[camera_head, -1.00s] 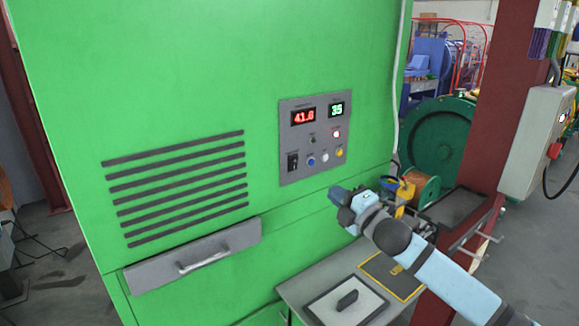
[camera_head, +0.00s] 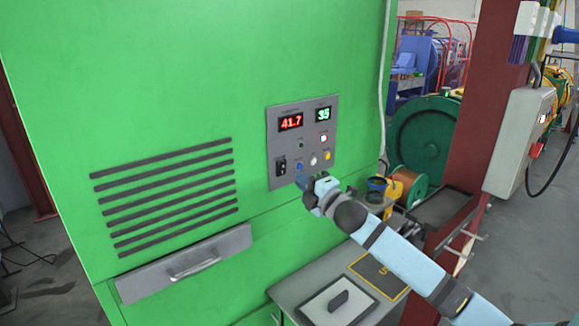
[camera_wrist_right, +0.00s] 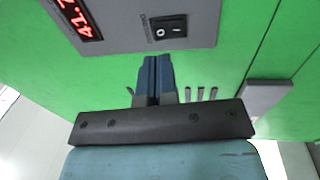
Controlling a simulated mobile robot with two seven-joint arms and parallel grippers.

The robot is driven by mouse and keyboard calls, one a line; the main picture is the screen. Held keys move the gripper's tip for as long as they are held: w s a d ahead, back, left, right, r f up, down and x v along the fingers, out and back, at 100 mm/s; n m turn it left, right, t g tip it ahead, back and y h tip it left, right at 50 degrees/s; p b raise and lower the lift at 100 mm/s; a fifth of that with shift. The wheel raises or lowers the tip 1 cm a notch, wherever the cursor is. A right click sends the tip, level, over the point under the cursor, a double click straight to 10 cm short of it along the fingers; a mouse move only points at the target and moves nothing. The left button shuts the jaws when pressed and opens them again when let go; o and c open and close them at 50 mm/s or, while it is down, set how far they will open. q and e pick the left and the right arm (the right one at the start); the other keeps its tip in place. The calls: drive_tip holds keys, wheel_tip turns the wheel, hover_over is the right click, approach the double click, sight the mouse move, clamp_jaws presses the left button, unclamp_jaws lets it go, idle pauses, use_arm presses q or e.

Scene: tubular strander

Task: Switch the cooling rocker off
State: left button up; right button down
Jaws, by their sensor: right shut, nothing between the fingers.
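The cooling rocker (camera_head: 281,165) is a black switch at the lower left of the grey control panel (camera_head: 321,140) on the green cabinet. In the right wrist view the rocker (camera_wrist_right: 168,27) shows close up, with O and I marks and a label beside it. My left gripper is not in view.
A grey bench (camera_head: 290,290) stands below right. A dark red column (camera_head: 478,130) rises at right.

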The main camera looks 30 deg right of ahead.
sight(284, 165)
drive_tip(key=w, duration=0.2)
drive_tip(key=w+r+p, duration=0.1)
drive_tip(key=w, duration=0.1)
drive_tip(key=shift+w+a, duration=0.15)
drive_tip(key=shift+w, duration=0.15)
drive_tip(key=shift+w+f, duration=0.1)
drive_tip(key=shift+w, duration=0.6)
